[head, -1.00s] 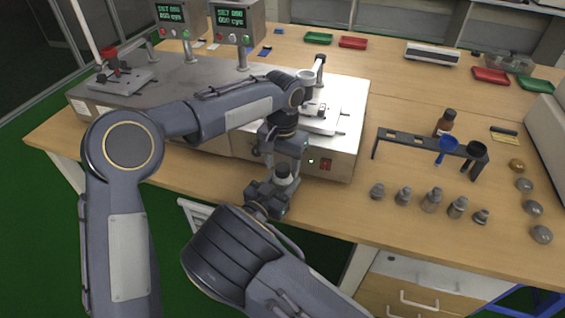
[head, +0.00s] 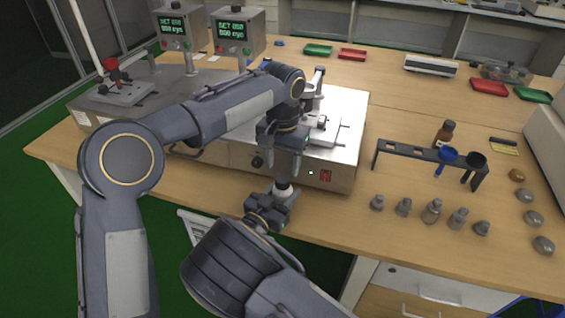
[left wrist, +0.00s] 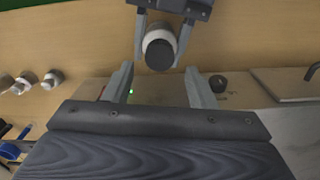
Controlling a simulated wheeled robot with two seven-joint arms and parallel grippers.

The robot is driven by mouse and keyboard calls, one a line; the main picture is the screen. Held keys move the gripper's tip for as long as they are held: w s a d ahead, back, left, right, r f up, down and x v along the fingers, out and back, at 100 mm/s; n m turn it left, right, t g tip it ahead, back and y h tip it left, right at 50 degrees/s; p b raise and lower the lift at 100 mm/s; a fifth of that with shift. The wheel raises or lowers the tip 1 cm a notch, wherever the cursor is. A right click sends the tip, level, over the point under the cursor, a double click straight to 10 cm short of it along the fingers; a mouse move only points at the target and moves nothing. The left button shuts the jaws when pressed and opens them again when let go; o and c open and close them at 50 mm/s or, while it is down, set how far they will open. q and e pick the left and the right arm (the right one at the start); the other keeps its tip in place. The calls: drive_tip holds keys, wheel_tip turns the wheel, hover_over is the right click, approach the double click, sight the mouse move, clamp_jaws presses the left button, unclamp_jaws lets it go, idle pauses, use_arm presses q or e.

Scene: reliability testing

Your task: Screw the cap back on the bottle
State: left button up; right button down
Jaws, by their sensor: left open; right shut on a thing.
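The bottle (head: 283,190) is white with a dark round top, which looks like the cap. It stands roughly upright in my right gripper (head: 274,201), which is shut on it in front of the steel bench machine. My left gripper (head: 284,168) points down just above the bottle, open and empty. In the left wrist view, the bottle (left wrist: 158,43) with its dark top (left wrist: 160,54) lies just beyond the gap between the spread left fingertips (left wrist: 159,75). My right gripper (left wrist: 166,8) holds it from the far side. Whether the cap is fully tight cannot be told.
The steel machine (head: 340,155) stands close behind both grippers. To the right, a dark rack (head: 405,151) holds blue and black items, with a brown bottle (head: 444,132) behind it. Several small grey pieces (head: 432,211) line the table front. Bare tabletop lies between.

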sight(283, 178)
use_arm(q)
wheel_tip(283, 178, up, 4)
drive_tip(key=shift+f+n, duration=0.25)
drive_tip(key=shift+n, duration=0.55)
drive_tip(key=shift+f, duration=4.05)
drive_tip(key=c, duration=1)
drive_tip(key=o, duration=1.2)
drive_tip(key=shift+c, duration=0.2)
drive_tip(key=shift+r, duration=0.1)
